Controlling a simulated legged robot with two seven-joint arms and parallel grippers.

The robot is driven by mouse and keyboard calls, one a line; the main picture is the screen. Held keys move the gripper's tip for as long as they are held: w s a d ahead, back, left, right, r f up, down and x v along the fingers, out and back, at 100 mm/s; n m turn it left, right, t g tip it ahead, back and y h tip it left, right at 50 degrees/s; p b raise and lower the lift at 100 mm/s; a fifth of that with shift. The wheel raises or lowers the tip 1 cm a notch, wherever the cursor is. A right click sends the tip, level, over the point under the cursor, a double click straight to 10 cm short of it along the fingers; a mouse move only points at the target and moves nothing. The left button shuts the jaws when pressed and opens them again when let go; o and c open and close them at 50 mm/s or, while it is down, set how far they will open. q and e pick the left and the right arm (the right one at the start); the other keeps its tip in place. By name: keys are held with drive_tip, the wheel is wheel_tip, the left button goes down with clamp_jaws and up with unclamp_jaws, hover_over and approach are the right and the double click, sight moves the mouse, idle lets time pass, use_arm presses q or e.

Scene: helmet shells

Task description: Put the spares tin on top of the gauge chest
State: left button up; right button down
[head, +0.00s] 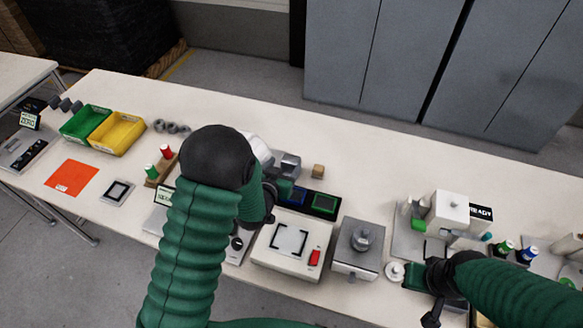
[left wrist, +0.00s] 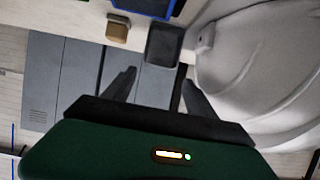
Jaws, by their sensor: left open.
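No thing here carries a readable name as the spares tin or the gauge chest. A squat grey metal box (head: 368,262) with a rounded metal piece on top stands right of centre and may be the chest. A smaller grey block-like thing (head: 288,163) stands behind my left wrist, partly hidden; I cannot tell if it is the tin. My left gripper (head: 268,197) is largely hidden by its own arm in the head view. In the left wrist view its fingers (left wrist: 160,88) are apart and empty. My right gripper (head: 428,290) is low at the right, its jaws unclear.
A white shell (left wrist: 265,60), a dark square tray (left wrist: 164,44) and a tan block (left wrist: 118,29) lie near the left fingers. A white panel with a red switch (head: 315,258) stands left of the grey box. Green (head: 85,122) and yellow (head: 120,134) bins stand left.

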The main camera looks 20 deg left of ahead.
sight(290, 161)
use_arm(q)
drive_tip(key=b+x, duration=0.1)
drive_tip(key=x, duration=0.1)
drive_tip(key=b+x, duration=0.1)
drive_tip(key=x, duration=0.2)
drive_tip(key=shift+s+d+f, duration=0.15)
drive_tip(key=shift+f, duration=0.2)
drive_tip(key=shift+d, duration=0.1)
drive_tip(key=shift+c, duration=0.3)
drive_tip(key=shift+r, duration=0.1)
drive_tip(key=shift+c, duration=1.2)
drive_tip(key=c, duration=1)
